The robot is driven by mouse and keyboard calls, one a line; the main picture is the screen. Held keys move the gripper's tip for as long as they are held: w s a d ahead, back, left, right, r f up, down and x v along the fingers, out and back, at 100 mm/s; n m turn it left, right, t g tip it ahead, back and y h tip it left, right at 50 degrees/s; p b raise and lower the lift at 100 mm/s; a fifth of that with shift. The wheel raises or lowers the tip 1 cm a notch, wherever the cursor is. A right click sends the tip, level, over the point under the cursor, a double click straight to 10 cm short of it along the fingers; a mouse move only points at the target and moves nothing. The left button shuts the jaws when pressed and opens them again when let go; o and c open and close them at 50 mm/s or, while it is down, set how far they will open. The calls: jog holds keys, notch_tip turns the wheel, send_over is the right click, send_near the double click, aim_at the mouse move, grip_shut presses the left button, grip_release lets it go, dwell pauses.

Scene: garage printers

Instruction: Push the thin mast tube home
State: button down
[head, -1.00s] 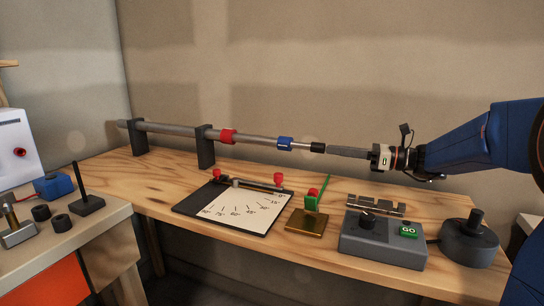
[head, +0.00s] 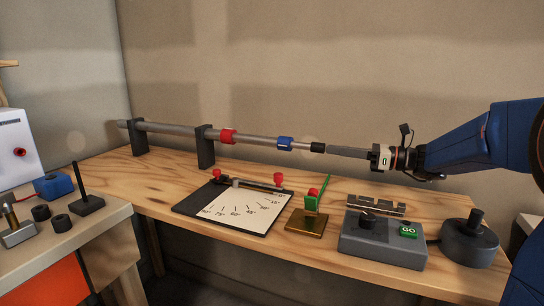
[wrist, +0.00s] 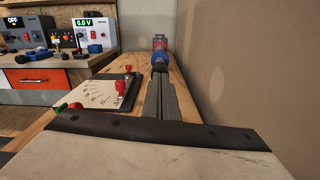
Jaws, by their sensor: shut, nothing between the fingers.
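The telescoping mast lies level across two dark upright stands (head: 205,147) on the wooden bench. Its thick grey tube (head: 170,128) is at the left, followed by a red collar (head: 228,136), a thinner tube (head: 257,140), a blue collar (head: 285,143) and a black end piece (head: 318,147). My gripper (head: 328,148) comes from the right, in line with the mast. Its long grey fingers are shut and empty, with tips at or very near the black end; contact cannot be told.
An angle board (head: 240,210) with red knobs, a brass block (head: 306,222) with a green piece, a grey GO box (head: 383,240) and a dark knob unit (head: 469,243) stand in front of the mast. The wall is close behind.

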jog(key=shift+w+a, duration=0.25)
jog(key=shift+a, duration=0.3)
dwell(0.5)
jog(key=v, duration=0.5)
dwell(0.7)
